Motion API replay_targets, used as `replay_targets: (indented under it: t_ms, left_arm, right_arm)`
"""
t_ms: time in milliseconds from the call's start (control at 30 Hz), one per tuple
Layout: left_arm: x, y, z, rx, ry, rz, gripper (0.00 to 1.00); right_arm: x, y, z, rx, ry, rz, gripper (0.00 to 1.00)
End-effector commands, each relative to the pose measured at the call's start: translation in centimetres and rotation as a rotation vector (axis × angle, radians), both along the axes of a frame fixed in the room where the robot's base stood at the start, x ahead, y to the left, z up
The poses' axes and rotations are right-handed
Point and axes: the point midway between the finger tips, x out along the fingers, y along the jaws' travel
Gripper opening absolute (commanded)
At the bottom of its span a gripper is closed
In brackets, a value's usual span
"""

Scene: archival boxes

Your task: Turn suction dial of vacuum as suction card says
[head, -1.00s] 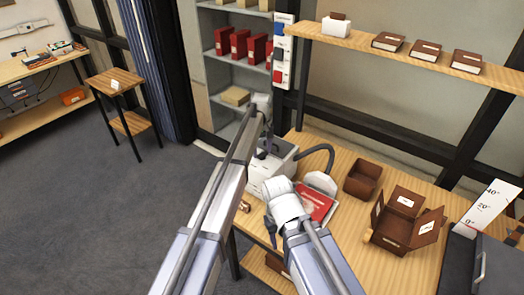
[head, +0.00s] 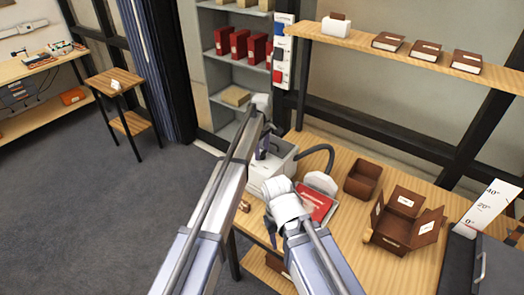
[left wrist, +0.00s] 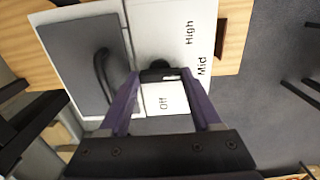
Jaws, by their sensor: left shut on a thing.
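The vacuum (head: 258,178) is a white box with a grey top and a dark hose, on the wooden table behind my arms. Its top fills part of the left wrist view, with printed marks Off, Mid and High. My left gripper (left wrist: 162,78) has its purple fingers either side of the dark suction dial (left wrist: 158,74) and is shut on it. In the head view my left gripper (head: 262,150) is over the vacuum, partly hidden by its arm. My right gripper (head: 272,222) is in front of the vacuum; its jaws are unclear. I cannot tell which card is the suction card.
A red book (head: 316,205) lies just right of my right wrist. An open brown box (head: 362,180) and an unfolded one (head: 390,228) stand farther right. A small stool (head: 112,78) bearing a white card (head: 116,86) stands left. The floor between is clear.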

Motion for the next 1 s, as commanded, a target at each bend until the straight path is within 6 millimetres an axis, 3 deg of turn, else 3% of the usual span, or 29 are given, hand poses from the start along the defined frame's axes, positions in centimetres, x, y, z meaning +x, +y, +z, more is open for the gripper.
replay_targets:
  t_ms: [333,367,600,1000]
  left_arm:
    - [-0.01,0.00,0.00,0.000,0.000,0.002,0.09]
    - [-0.01,0.00,0.00,0.000,0.000,0.002,0.66]
    - [-0.01,0.00,0.00,0.000,0.000,0.001,0.93]
    - [0.00,0.00,0.40,0.000,0.000,0.001,0.95]
  right_arm:
    - [0.00,0.00,0.00,0.000,0.000,0.000,0.50]
    - [0.00,0.00,0.00,0.000,0.000,0.000,0.50]
    - [0.00,0.00,0.00,0.000,0.000,0.000,0.50]
    - [0.00,0.00,0.40,0.000,0.000,0.000,0.50]
